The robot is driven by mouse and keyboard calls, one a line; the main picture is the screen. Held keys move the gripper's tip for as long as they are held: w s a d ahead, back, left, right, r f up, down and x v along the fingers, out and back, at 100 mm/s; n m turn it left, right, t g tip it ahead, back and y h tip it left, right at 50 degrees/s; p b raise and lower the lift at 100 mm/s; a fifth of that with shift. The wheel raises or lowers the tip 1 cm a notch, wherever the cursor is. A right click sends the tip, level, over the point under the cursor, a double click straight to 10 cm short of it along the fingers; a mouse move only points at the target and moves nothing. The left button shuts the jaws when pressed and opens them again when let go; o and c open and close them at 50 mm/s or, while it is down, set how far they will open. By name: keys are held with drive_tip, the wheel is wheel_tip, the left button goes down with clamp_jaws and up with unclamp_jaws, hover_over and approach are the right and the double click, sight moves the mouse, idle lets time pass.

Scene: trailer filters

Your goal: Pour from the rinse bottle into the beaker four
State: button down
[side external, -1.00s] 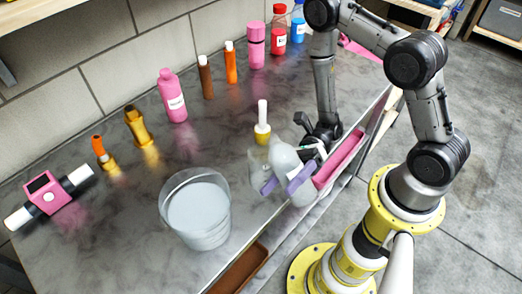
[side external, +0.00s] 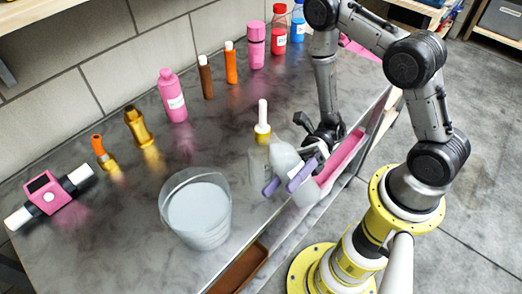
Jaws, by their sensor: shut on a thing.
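A whitish, translucent bottle (side external: 286,156), which I take for the rinse bottle, is held tilted at the table's front edge. My gripper (side external: 287,181) has purple finger pads and is shut on it, with the pads across its body. A white part of it (side external: 307,193) shows beyond the pads, over the edge. A clear glass vessel (side external: 257,163) stands just left of the bottle, partly hidden by it; it may be beaker four, but I see no label. I cannot tell whether any liquid is flowing.
A large clear bucket (side external: 168,207) with whitish contents stands front left. A yellow-based item with a white stem (side external: 262,128) stands behind the bottle. A pink tray (side external: 343,158) lies along the front edge. Several bottles, one pink (side external: 172,97), line the back.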

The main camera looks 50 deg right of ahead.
sight(285, 173)
drive_tip(key=shift+s+m, duration=0.25)
drive_tip(key=shift+m, duration=0.55)
drive_tip(key=shift+s+r+m+t, duration=0.2)
drive_tip(key=shift+r+m+t, duration=0.3)
drive_tip(key=shift+m, duration=0.5)
idle(0.5)
drive_tip(key=shift+s+m+y, duration=0.15)
drive_tip(key=shift+m+y, duration=0.15)
drive_tip(key=shift+m, duration=0.7)
idle(0.4)
drive_tip(key=shift+w+r+m+t, duration=0.4)
drive_tip(key=shift+r+m, duration=0.3)
drive_tip(key=shift+m, duration=0.3)
idle(0.7)
drive_tip(key=shift+w+r+m+t, duration=0.1)
drive_tip(key=shift+r+m+t, duration=0.2)
drive_tip(key=shift+r+m, duration=0.55)
idle(1.8)
